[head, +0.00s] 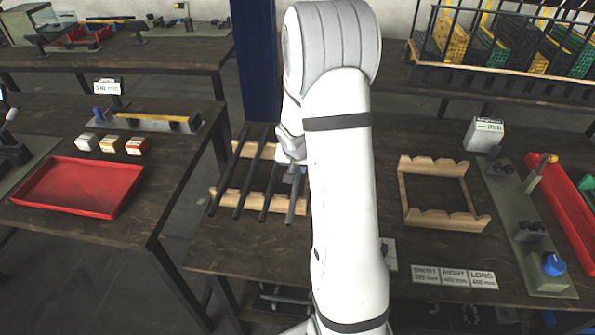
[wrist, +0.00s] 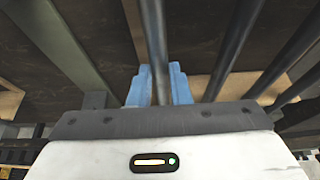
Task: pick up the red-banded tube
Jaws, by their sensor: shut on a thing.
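My gripper (head: 290,172) is over the right side of a wooden rack (head: 222,200), mostly hidden behind my white arm in the head view. In the wrist view its blue fingers (wrist: 158,88) are shut on a dark grey tube (wrist: 154,45), which runs between them. The near part of this tube (head: 293,208) shows in the head view at the rack's front rail. I cannot tell whether it touches the rail. No red band shows on it or on the other tubes. Several dark tubes (head: 226,180) lie across the rack to the left.
An empty wooden rack (head: 408,195) stands right of my arm. Beyond it are a grey-green fixture (head: 527,255) with a blue knob and a red tray (head: 565,200). A blue post (head: 255,60) stands behind.

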